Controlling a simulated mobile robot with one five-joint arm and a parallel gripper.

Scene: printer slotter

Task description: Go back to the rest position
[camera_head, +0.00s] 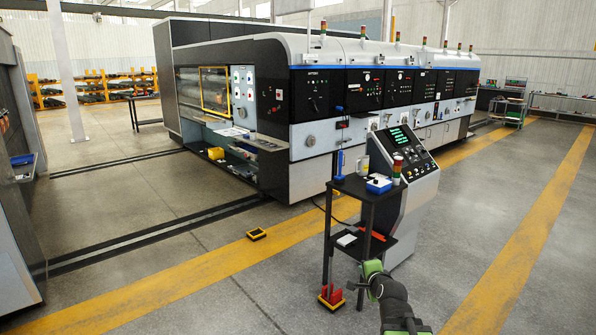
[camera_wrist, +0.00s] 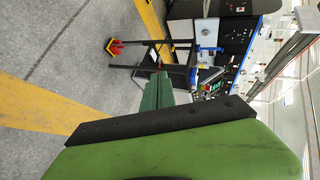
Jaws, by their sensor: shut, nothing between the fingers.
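My gripper (camera_head: 362,285) shows at the lower right of the head view, at the end of my black and green arm. It is in front of the small black side table (camera_head: 368,187), near its lower shelf, and looks apart from it. In the wrist view the green fingers of my gripper (camera_wrist: 158,80) are together with nothing between them. The wrist picture is turned sideways, with the side table (camera_wrist: 155,52) beyond the fingertips.
A slanted control console (camera_head: 405,155) stands right behind the table. Red and yellow items (camera_head: 330,295) lie on the floor by the table's foot. The long printer machine (camera_head: 330,95) fills the back. A yellow-black block (camera_head: 257,234) lies on the floor line. Floor at left and right is open.

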